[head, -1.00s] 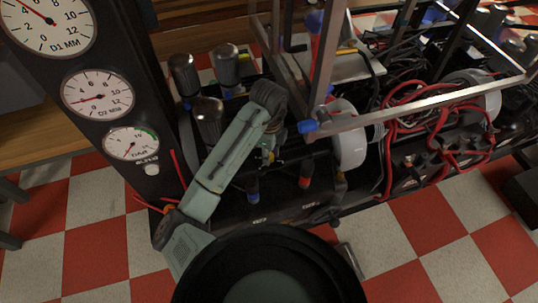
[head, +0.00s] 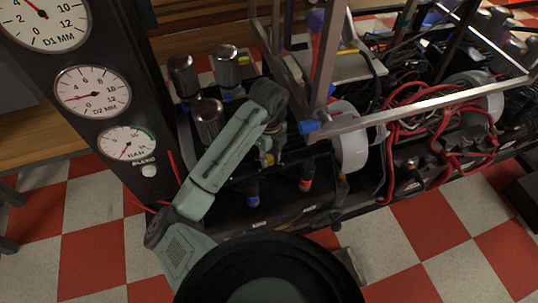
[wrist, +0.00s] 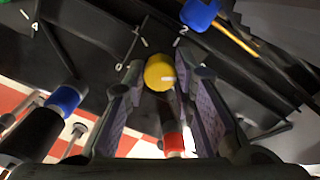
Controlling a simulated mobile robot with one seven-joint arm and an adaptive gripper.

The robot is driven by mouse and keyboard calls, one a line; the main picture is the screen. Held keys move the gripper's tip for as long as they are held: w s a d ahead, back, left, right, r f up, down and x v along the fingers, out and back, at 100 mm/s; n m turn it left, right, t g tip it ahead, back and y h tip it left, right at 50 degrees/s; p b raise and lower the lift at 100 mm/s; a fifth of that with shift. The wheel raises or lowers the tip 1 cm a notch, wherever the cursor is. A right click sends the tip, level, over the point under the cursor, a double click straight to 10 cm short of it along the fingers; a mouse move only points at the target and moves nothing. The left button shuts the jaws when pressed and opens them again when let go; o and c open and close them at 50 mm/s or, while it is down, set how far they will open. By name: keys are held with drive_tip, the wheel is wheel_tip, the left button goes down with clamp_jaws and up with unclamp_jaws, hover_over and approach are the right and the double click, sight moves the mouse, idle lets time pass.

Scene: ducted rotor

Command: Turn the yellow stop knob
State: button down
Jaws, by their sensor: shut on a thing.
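The yellow stop knob (wrist: 159,72) shows its round yellow cap in the middle of the wrist view. My gripper (wrist: 160,84) has one finger on each side of it and is shut on it. The knob's lower part is hidden. Marks with the numbers 4, 0 and 2 are on the black panel (wrist: 95,60) around it. In the head view my gripper (head: 270,150) is low over the black bench, mostly hidden by my own arm, and the knob is hard to make out there.
A blue-banded knob (head: 253,194) and a red-banded knob (head: 306,180) stand close by. Metal cylinders (head: 207,120) stand to the left, beside the gauge column (head: 110,150). A metal frame (head: 325,80) and a white disc (head: 350,135) are close on the right. Red cables (head: 430,110) lie farther right.

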sight(269, 157)
drive_tip(key=c, duration=1.3)
unclamp_jaws()
drive_tip(key=shift+r, duration=0.1)
wheel_tip(269, 157, up, 7)
drive_tip(key=shift+r, duration=0.15)
